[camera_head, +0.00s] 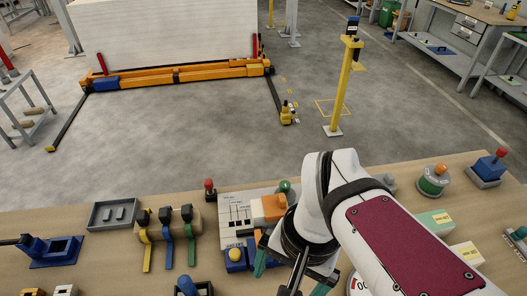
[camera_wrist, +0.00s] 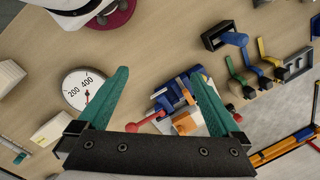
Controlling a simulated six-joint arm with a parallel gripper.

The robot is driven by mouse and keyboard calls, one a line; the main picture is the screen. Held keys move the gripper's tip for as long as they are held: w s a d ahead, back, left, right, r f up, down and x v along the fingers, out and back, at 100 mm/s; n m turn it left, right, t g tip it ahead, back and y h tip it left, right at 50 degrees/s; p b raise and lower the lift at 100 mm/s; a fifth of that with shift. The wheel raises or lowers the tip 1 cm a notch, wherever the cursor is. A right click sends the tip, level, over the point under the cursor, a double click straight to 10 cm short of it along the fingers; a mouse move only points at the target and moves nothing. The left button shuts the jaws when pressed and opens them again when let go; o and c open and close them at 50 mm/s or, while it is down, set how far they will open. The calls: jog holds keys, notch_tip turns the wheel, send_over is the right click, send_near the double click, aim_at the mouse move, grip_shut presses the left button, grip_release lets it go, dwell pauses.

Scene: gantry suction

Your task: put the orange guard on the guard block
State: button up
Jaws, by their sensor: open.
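An orange piece, which looks like the orange guard (camera_head: 270,207), sits at the right of a pale slotted panel (camera_head: 236,213) in the head view. It also shows in the wrist view (camera_wrist: 185,123), beside white and blue parts. I cannot tell which part is the guard block. A blue box with a yellow button (camera_head: 236,255) stands in front of the panel. My gripper (camera_wrist: 160,80) is open, its two teal fingers wide apart, above the bench. Nothing is held between them. My arm hides part of the bench right of the orange piece.
Yellow, green and blue levers (camera_head: 166,232) stand left of the panel, with a grey tray (camera_head: 113,213) and a blue fixture (camera_head: 55,250) beyond. A red-knobbed lever (camera_head: 209,188) stands behind. A round dial (camera_wrist: 84,90) lies near my left finger in the wrist view.

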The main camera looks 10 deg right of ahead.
jog(key=w+d+r+m, duration=0.25)
jog(key=w+m, duration=0.25)
jog(key=w, duration=1)
jog(key=m+h, duration=0.2)
jog(key=m, duration=0.3)
send_over(284, 197)
notch_tip(284, 197, down, 4)
jog(key=shift+m, duration=0.3)
notch_tip(284, 197, down, 16)
jog(key=shift+a+r, duration=0.1)
jog(key=shift+r, duration=0.05)
jog(key=c, duration=1)
jog(key=shift+r, duration=0.3)
notch_tip(284, 197, up, 4)
jog(key=s+d+r, duration=0.6)
jog(key=d, duration=0.3)
jog(key=w+d+f, duration=0.2)
jog(key=w+d, duration=0.1)
jog(key=w+d+f, duration=0.2)
jog(key=w+d, duration=0.2)
jog(key=w+d+f, duration=0.1)
jog(key=w+d, duration=0.3)
jog(key=shift+d+f, duration=0.25)
jog(key=shift+f, duration=0.15)
